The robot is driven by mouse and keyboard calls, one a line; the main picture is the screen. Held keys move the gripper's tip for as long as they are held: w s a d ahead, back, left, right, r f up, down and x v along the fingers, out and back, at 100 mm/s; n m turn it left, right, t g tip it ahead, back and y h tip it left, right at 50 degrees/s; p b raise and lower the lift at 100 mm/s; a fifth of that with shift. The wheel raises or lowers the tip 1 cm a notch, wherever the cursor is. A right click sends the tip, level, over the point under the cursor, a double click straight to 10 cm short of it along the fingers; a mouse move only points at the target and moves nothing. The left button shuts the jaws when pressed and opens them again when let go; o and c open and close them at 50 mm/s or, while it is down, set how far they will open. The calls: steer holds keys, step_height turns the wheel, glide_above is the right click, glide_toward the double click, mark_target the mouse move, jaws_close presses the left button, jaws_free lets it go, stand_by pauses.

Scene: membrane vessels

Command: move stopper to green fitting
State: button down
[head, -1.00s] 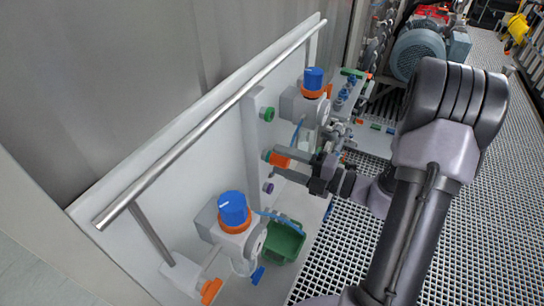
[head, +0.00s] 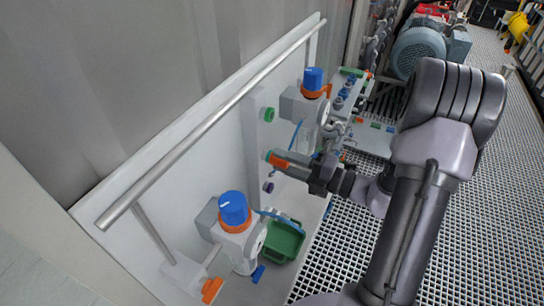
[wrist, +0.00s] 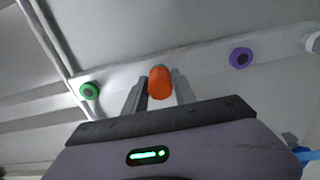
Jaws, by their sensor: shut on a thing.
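The orange stopper (head: 277,161) is between the fingertips of my gripper (head: 280,162), which is shut on it. The wrist view shows its orange end (wrist: 159,82) between the two grey fingers. The green fitting (head: 267,114), a ring with a dark centre, is on the pale strip above the stopper in the head view. In the wrist view the green fitting (wrist: 89,91) is to the left of the stopper, apart from it. The stopper's far end is hidden in the wrist view, and I cannot tell whether it touches the strip.
A purple fitting (head: 268,187) sits lower on the strip. Valves with blue caps (head: 234,208) (head: 313,79) stand on both sides. A green bin (head: 285,241) is below. A metal rail (head: 210,125) runs along the panel's top. Open grating lies to the right.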

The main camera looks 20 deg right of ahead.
steer(key=shift+s+d, duration=0.1)
steer(key=shift+d, duration=0.05)
steer(key=shift+p+v, duration=0.8)
steer(key=shift+v, duration=2.05)
